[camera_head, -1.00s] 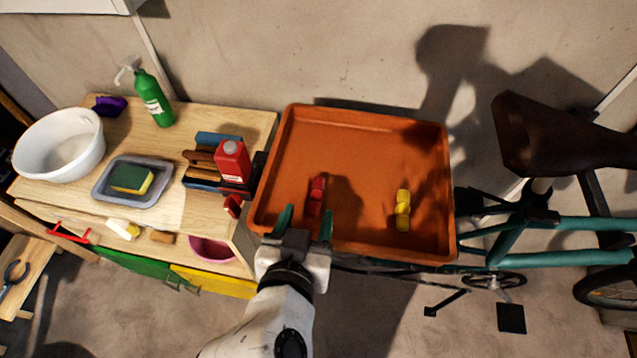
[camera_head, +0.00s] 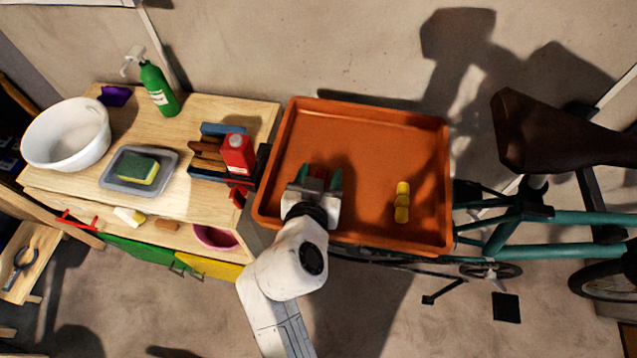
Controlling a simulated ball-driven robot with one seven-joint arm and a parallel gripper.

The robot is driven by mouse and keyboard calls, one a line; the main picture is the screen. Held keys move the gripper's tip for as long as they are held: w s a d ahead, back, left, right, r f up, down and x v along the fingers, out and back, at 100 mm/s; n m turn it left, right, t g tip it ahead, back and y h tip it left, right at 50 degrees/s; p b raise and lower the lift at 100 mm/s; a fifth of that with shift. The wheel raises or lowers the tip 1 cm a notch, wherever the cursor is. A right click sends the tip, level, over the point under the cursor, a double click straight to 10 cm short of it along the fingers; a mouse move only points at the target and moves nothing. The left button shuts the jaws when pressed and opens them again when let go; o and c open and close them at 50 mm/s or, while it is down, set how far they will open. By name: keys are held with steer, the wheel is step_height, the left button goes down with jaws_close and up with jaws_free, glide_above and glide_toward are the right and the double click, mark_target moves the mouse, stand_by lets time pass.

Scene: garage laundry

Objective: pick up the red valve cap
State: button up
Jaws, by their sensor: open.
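The red valve cap (camera_head: 320,173) lies in the orange tray (camera_head: 380,121), left of the middle. Only a small part of it shows between the fingers of my gripper (camera_head: 319,178); the rest is hidden behind the gripper body. My gripper is open, with one green fingertip on each side of the red cap. I cannot tell whether either finger touches it.
The tray has raised walls. A wooden bench (camera_head: 200,109) with a red bottle (camera_head: 238,154) is at left. A bicycle (camera_head: 540,215) is at right.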

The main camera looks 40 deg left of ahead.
steer(key=c, duration=1)
